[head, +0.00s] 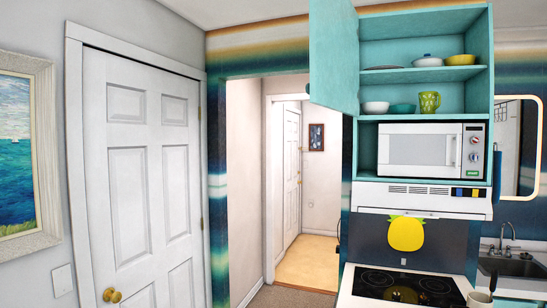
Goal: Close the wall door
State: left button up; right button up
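A white panelled door (152,165) with a brass knob (112,295) fills the left side of the head view; it looks shut in its white frame. A teal door (333,55) of the wall cabinet (481,65) stands open, swung outward at the cabinet's left side. The cabinet's two shelves are exposed. Another white door (291,172) shows through the open doorway in the room beyond. Neither of my grippers is in view.
Bowls, a plate and a green mug (429,102) stand on the cabinet shelves. A microwave (424,150) sits below, over a dark stovetop (412,286) with a yellow pineapple-shaped piece (406,234) behind. A sink (515,265) is at right. The doorway floor (308,263) looks clear.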

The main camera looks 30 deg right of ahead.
aim_at(334, 35)
jog(key=i+z, duration=0.3)
jog(key=z, duration=0.2)
jog(key=i+j+z, duration=0.25)
jog(key=z, duration=0.2)
jog(key=i+j+z, duration=0.25)
jog(key=z, duration=0.25)
jog(key=i+j+z, duration=0.15)
jog(key=j+z, duration=0.2)
jog(key=z, duration=0.15)
jog(key=i+j+z, duration=0.15)
jog(key=j+z, duration=0.3)
